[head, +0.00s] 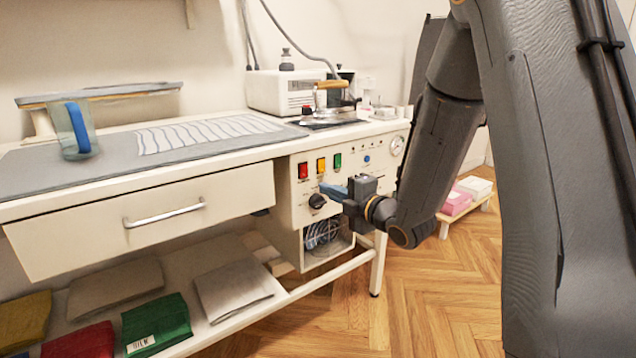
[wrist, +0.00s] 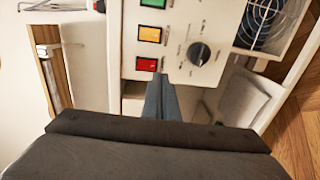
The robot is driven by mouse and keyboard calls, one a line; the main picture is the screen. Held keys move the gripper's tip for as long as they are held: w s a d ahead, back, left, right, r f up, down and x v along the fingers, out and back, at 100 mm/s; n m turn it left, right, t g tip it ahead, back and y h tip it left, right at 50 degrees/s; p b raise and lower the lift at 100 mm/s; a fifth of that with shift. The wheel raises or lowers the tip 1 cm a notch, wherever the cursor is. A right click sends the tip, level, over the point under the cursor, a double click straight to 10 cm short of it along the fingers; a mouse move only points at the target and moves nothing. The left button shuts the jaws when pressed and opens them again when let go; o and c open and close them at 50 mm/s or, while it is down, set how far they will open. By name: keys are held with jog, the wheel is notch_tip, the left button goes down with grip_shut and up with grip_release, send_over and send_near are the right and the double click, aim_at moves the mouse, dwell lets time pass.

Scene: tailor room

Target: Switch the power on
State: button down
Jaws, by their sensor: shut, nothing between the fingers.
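The control panel (head: 290,194) is on the front of the white workbench, right of the drawer. It carries a red switch (head: 302,170), an orange switch (head: 321,165) and a green switch (head: 337,160) in a row, with a black knob (head: 317,201) below. The wrist view shows the red switch (wrist: 146,64), orange switch (wrist: 149,34), green switch (wrist: 153,3) and knob (wrist: 198,54). Their labels are too small to read. My gripper (head: 325,188) is shut and empty. Its blue fingertips (wrist: 161,78) are close to the red switch; I cannot tell whether they touch the panel.
A drawer handle (head: 164,213) sticks out at left. A fan (head: 322,233) is below the panel. An iron (head: 330,97) and a white box (head: 280,91) stand on the bench top. Folded cloths lie on the lower shelf. The floor at right is mostly clear.

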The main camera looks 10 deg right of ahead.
jog(key=v, duration=0.6)
jog(key=shift+s+d+f, duration=0.15)
jog(key=shift+s+f, duration=0.25)
jog(key=shift+f, duration=0.3)
